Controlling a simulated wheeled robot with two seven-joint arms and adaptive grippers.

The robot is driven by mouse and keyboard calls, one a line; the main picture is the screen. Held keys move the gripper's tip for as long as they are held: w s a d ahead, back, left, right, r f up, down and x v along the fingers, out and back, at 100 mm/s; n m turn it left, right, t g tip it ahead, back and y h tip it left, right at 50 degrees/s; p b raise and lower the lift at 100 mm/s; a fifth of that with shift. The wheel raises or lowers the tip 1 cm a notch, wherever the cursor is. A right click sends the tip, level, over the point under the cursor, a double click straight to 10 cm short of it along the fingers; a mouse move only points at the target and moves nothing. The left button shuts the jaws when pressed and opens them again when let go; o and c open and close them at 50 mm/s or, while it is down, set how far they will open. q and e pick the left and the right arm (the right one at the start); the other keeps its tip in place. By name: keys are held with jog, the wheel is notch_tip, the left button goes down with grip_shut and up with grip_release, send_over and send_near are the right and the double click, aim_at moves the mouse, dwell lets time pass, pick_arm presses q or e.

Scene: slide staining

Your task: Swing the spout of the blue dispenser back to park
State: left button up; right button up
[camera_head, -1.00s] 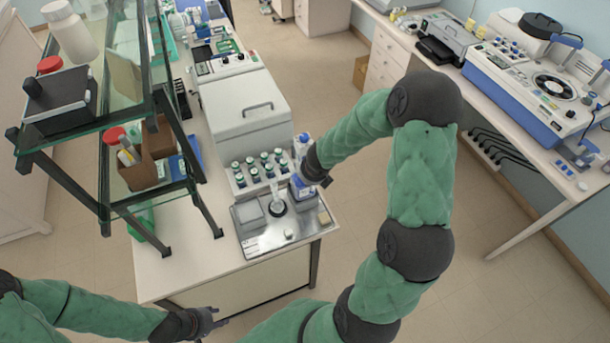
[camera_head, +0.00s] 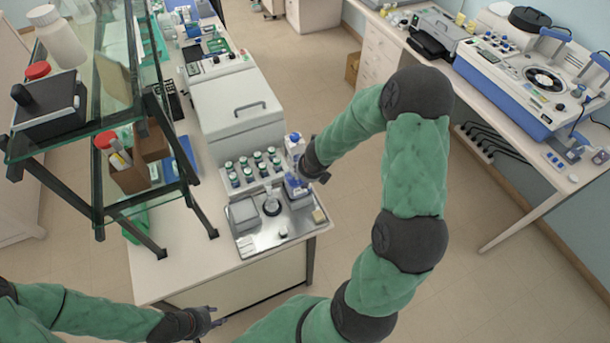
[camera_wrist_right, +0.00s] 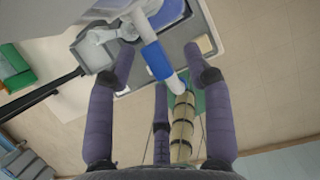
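The blue dispenser (camera_head: 294,189) stands at the right rear of the metal tray, partly hidden by my right gripper (camera_head: 312,177). In the right wrist view, the dispenser's blue body (camera_wrist_right: 168,12) is at the top. Its pale spout (camera_wrist_right: 154,58) with a blue end runs down between the spread fingers of my right gripper (camera_wrist_right: 161,72). These fingers look open, one on each side of the spout; contact cannot be told. My left gripper (camera_head: 214,318) is empty by the bench's front edge, its fingertips apart.
Green-capped vials (camera_head: 253,167) and a white bottle (camera_head: 295,146) stand behind. A glass shelf (camera_head: 110,205) rises on the left.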

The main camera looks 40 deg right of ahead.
jog(key=shift+r, duration=0.15)
jog(key=v, duration=1.1)
jog(key=shift+s+r, duration=0.3)
jog(key=shift+r, duration=0.05)
dwell(0.6)
jog(key=s+a+f+m+g+y, duration=0.2)
jog(key=a+f+m+y, duration=0.2)
jog(key=a+f+m, duration=1.2)
jog(key=s+a+f+m+g+y, duration=0.1)
jog(key=s+a+f+m, duration=0.4)
jog(key=m, duration=0.5)
jog(key=s+a+f+m+g, duration=0.1)
jog(key=s+a+f+m, duration=0.3)
jog(key=s+f+m, duration=0.45)
jog(key=w+f+b, duration=0.2)
jog(key=f+b, duration=1.1)
jog(key=b, duration=0.1)
jog(key=w+a+f+m+b, duration=0.1)
jog(key=w+f+b, duration=0.1)
jog(key=f+b, duration=1)
jog(key=b, duration=0.2)
jog(key=shift+w+a+f+b, duration=0.15)
jog(key=shift+a+f+b, duration=0.1)
jog(key=shift+f+b, duration=0.15)
